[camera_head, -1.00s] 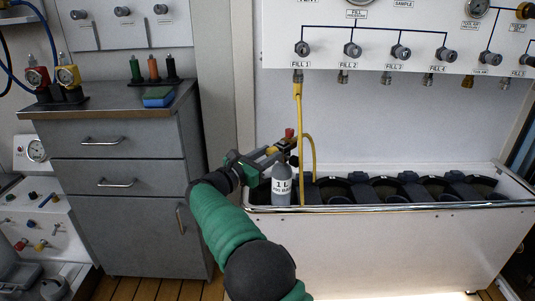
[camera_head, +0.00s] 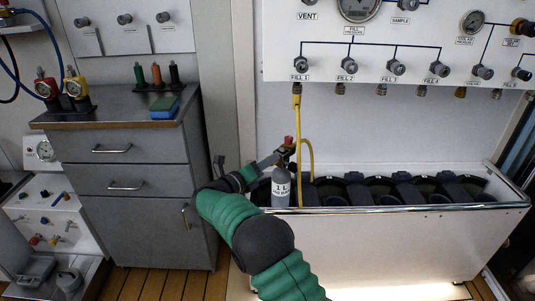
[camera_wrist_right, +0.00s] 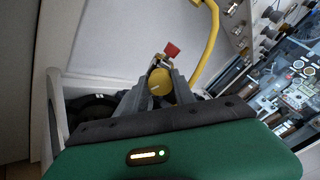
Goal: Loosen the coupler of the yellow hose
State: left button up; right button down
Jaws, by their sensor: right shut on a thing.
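The yellow hose (camera_head: 297,130) hangs from the FILL 1 outlet on the panel and loops down behind a grey cylinder (camera_head: 281,188) marked "1 L". It also shows in the right wrist view (camera_wrist_right: 211,42). My right gripper (camera_head: 283,153) is at the top of the cylinder, beside the hose loop. In the right wrist view its fingers (camera_wrist_right: 160,84) are shut on a round yellow coupler (camera_wrist_right: 160,81). A red knob (camera_wrist_right: 172,49) sits just beyond the coupler. My fingers partly hide the coupler and the valve. My left gripper is not in view.
The cylinder stands at the left end of a white trough (camera_head: 400,212) with several dark holders. The fill panel (camera_head: 400,30) with its knobs and outlets is above. A grey drawer cabinet (camera_head: 130,150) stands at the left.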

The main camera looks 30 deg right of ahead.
jog(key=shift+s+f+n+g+h+p, duration=0.15)
jog(key=shift+n+p, duration=2.6)
jog(key=shift+n, duration=2)
jog(key=shift+w+f+n+g+h+p, duration=0.1)
jog(key=shift+n+p, duration=2.6)
jog(key=shift+n, duration=2.1)
jog(key=shift+s+f+n+g+h+p, duration=0.15)
jog(key=shift+n+p, duration=2.6)
jog(key=shift+n, duration=2)
jog(key=shift+w, duration=0.1)
jog(key=c, duration=1.5)
grip_release()
jog(key=o, duration=0.4)
jog(key=shift+w+d, duration=0.1)
jog(key=shift+o, duration=0.2)
